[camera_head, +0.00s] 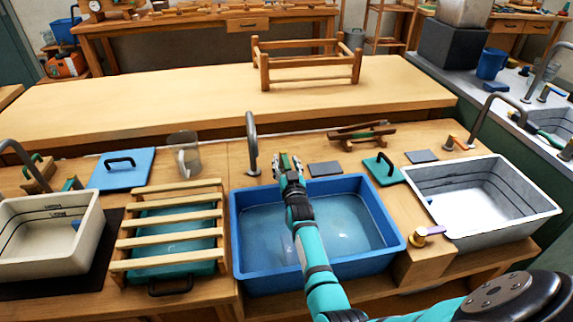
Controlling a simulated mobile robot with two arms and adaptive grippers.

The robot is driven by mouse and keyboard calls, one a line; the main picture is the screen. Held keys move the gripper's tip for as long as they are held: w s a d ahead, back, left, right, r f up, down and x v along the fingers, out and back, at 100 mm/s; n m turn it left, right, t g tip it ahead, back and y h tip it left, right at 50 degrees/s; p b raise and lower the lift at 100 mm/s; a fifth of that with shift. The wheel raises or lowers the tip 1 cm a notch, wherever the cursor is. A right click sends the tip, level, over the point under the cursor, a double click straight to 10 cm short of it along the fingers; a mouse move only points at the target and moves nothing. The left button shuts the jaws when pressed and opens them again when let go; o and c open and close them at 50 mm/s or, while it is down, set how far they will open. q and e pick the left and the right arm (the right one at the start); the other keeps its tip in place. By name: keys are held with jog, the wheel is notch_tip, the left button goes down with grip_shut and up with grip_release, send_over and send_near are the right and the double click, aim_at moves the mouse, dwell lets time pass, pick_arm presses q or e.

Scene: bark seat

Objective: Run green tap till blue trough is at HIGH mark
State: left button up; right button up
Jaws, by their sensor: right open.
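The blue trough (262,281) stands at the middle of the bench with bluish water in it. I cannot make out a HIGH mark on it. A grey curved spout (251,140) rises behind its back left edge. My right gripper (288,160) is open at the trough's back edge, just right of the spout, and its arm crosses over the trough. I cannot make out a green tap handle by this spout; the gripper hides part of that spot. A small green piece (70,184) shows near the left spout. My left gripper is not in view.
A cream trough (62,268) stands at the left, a slatted rack (165,253) over a teal tray beside it. A grey-white trough (540,216) stands at the right, with a purple-handled brass tap (430,231) between it and the blue trough. A green lidded board (384,172) lies behind.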

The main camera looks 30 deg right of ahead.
jog(key=shift+s, duration=0.1)
jog(key=v, duration=0.7)
jog(key=shift+s, duration=0.15)
dwell(0.4)
